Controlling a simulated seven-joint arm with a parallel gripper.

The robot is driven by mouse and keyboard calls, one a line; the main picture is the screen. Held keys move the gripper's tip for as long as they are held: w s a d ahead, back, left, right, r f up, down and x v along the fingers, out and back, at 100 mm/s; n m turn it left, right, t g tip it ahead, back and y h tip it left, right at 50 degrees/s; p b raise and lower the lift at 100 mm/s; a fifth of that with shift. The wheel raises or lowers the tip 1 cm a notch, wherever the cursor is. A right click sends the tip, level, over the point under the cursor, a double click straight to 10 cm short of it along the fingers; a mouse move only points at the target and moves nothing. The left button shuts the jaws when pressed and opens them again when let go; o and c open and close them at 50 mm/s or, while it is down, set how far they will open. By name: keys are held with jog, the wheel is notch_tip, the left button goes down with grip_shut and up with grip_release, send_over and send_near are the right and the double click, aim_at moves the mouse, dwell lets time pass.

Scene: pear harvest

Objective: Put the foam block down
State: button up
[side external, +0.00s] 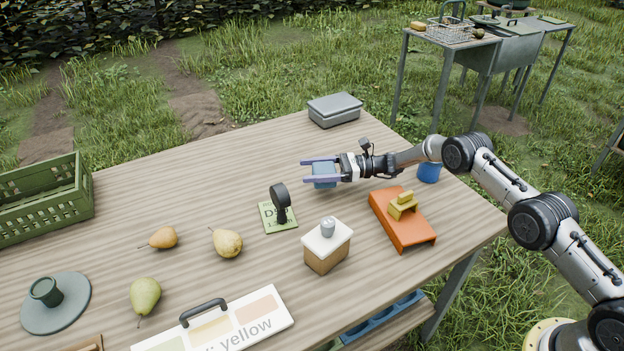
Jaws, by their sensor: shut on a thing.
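The foam block (325,178) is a small blue-grey block. It sits between the two purple fingers of my gripper (322,172), which is shut on it. The gripper reaches in from the right, over the far right part of the wooden table (200,190). The fingers hide parts of the block. I cannot tell whether the underside of the block touches the table or hangs a little above it.
A grey box (335,110) stands behind the gripper. An orange tray (402,228) with a yellow piece (403,204) and a blue cup (429,173) are to the right. A dark stamp-like object (281,204) on a green card and a white-topped box (327,249) stand nearer. Pears (227,243) lie left.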

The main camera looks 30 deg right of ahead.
aim_at(331, 166)
jog(key=shift+f, duration=1.65)
jog(key=shift+f, duration=0.15)
jog(key=o, duration=1.4)
jog(key=shift+c, duration=0.2)
jog(key=shift+r, duration=0.2)
jog(key=v, duration=0.4)
jog(key=shift+d, duration=0.25)
jog(key=shift+s+d+r, duration=0.1)
jog(key=shift+r, duration=1.65)
jog(key=shift+s+d+r, duration=0.1)
jog(key=shift+r, duration=1.65)
